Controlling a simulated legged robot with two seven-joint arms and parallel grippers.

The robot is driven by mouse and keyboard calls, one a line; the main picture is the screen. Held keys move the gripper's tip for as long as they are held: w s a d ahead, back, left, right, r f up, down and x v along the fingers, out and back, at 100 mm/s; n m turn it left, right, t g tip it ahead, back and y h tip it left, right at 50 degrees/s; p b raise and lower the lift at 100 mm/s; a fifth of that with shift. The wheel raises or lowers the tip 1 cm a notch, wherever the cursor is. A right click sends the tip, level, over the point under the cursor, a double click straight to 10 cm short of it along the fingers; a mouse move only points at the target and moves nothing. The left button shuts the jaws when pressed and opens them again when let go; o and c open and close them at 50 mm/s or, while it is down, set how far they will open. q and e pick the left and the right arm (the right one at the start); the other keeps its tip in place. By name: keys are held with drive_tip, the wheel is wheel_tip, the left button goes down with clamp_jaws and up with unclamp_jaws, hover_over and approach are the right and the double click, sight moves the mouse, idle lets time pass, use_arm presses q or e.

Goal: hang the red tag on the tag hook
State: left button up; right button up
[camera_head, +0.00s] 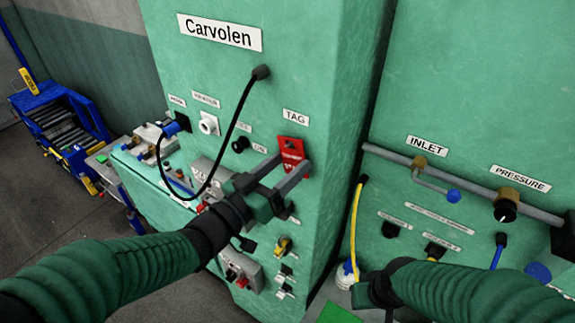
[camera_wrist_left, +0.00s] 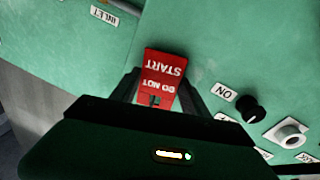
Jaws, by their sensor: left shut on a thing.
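The red tag (camera_head: 292,151) is at the green press panel, just under the white TAG label (camera_head: 295,117). My left gripper (camera_head: 288,168) is shut on the tag, with one finger on each side of it. In the left wrist view the red tag (camera_wrist_left: 162,80) reads "DO NOT START", upside down, between the fingers of my left gripper (camera_wrist_left: 160,98). The tag hook is hidden behind the tag or too small to make out. I cannot tell whether the tag touches the hook. My right arm shows at the lower right; its gripper's fingertips are not clearly seen.
A black cable (camera_head: 236,130) loops in front of the panel, left of my left gripper. A black knob (camera_head: 240,145) and a white socket (camera_head: 208,124) sit left of the tag. A pipe with a blue-ended lever (camera_head: 453,196) runs along the right-hand panel.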

use_arm(q)
drive_tip(key=o, duration=0.6)
drive_tip(key=shift+c, duration=0.2)
drive_tip(key=o, duration=0.5)
drive_tip(key=shift+s+r, duration=0.1)
drive_tip(key=shift+s, duration=0.05)
drive_tip(key=shift+d, duration=0.15)
